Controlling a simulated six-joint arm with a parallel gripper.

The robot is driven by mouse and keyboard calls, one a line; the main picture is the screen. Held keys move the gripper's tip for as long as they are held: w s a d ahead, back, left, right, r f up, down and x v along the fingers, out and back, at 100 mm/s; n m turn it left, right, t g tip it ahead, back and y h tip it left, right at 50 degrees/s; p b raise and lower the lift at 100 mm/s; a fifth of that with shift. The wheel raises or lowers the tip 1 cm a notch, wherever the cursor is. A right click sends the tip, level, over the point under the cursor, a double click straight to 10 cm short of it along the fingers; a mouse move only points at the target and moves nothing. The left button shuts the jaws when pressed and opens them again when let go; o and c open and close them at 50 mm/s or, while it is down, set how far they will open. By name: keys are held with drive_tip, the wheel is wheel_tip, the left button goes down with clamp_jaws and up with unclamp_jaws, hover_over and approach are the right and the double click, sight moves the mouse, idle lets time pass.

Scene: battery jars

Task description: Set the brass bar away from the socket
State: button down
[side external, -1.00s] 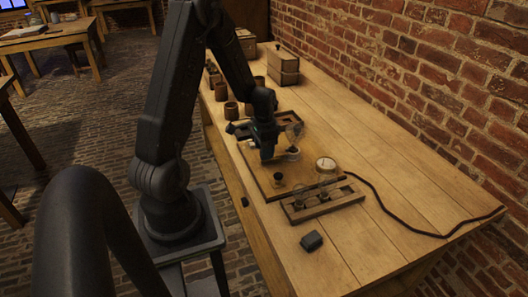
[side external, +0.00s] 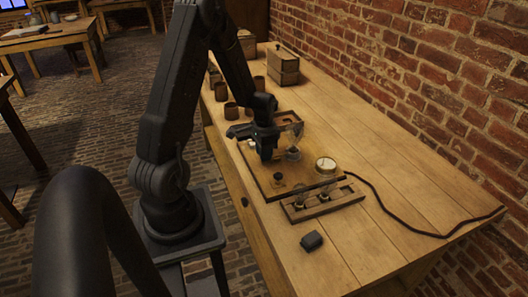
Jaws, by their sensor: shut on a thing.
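My gripper (side external: 266,158) points down over the wooden board (side external: 262,183) on the bench, its fingers low near the board's middle. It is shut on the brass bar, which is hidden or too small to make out. A clear glass jar (side external: 293,139) stands just right of the gripper. A small dark-topped piece (side external: 278,179) sits on the front left of the board. The socket cannot be told apart at this size.
A round white-faced gauge (side external: 326,164) stands at the board's right corner. A wooden rack (side external: 322,204) with small glass pieces lies in front, and a dark block (side external: 312,241) nearer. Brown pots (side external: 231,110) and a wooden box (side external: 283,68) stand behind. A cable (side external: 405,223) crosses the right.

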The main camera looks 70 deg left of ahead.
drive_tip(key=shift+s, duration=1.3)
drive_tip(key=c, duration=0.9)
unclamp_jaws()
wheel_tip(320, 180, up, 14)
drive_tip(key=shift+f, duration=0.1)
